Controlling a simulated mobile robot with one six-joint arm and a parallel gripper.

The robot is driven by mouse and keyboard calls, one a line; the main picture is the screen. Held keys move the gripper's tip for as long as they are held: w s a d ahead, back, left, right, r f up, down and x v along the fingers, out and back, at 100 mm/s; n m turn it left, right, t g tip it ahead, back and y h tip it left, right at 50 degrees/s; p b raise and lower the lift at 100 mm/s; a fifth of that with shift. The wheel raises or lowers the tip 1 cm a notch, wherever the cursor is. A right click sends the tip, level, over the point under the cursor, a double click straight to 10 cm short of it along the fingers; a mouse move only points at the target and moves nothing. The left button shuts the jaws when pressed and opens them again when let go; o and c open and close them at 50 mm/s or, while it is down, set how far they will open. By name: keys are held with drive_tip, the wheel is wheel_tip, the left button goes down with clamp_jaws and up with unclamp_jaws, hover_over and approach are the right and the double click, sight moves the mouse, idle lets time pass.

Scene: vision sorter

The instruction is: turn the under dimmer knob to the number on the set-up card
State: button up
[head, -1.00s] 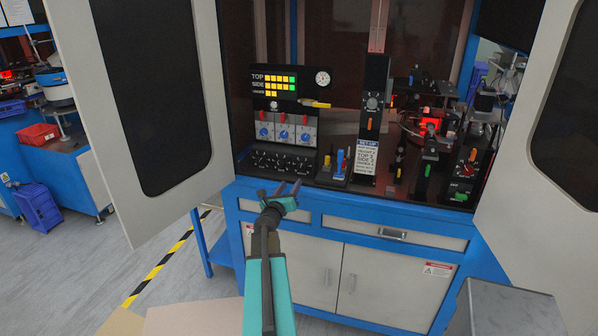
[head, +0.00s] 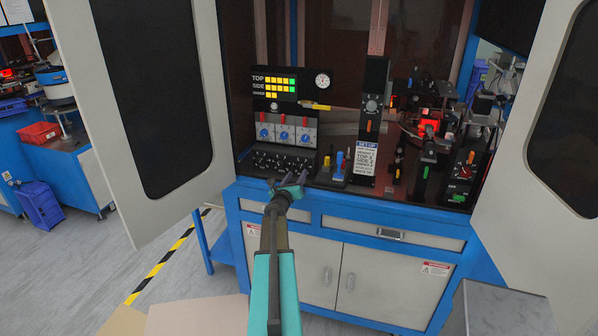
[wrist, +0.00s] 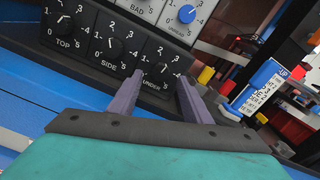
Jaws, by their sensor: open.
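The under dimmer knob (wrist: 162,72) is a small black knob on a black panel in the wrist view, with a number scale around it and the label UNDER below. Its pointer is too small to read surely. My gripper (wrist: 158,85) is open and empty, its two purple fingers reaching toward this knob, one on each side in the picture. I cannot tell whether they touch the panel. In the head view my gripper (head: 288,181) is at the cabinet's front edge, below the dimmer panel (head: 283,160). The set-up card (head: 366,160) stands to the right; its number for under is unclear.
Top (wrist: 64,20) and side (wrist: 110,46) knobs sit left of the under knob. Blue selector dials (head: 283,134) are above. A display (head: 274,84) shows a short UNDER row. A blue-capped part (head: 339,165) stands right of the panel. Open doors (head: 125,110) flank the cabinet.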

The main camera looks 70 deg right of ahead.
sight(300, 170)
drive_tip(key=shift+w+d+p, duration=0.1)
drive_tip(key=shift+d+p, duration=0.45)
drive_tip(key=shift+d, duration=1.2)
drive_tip(key=c, duration=1)
drive_tip(key=shift+c, duration=0.2)
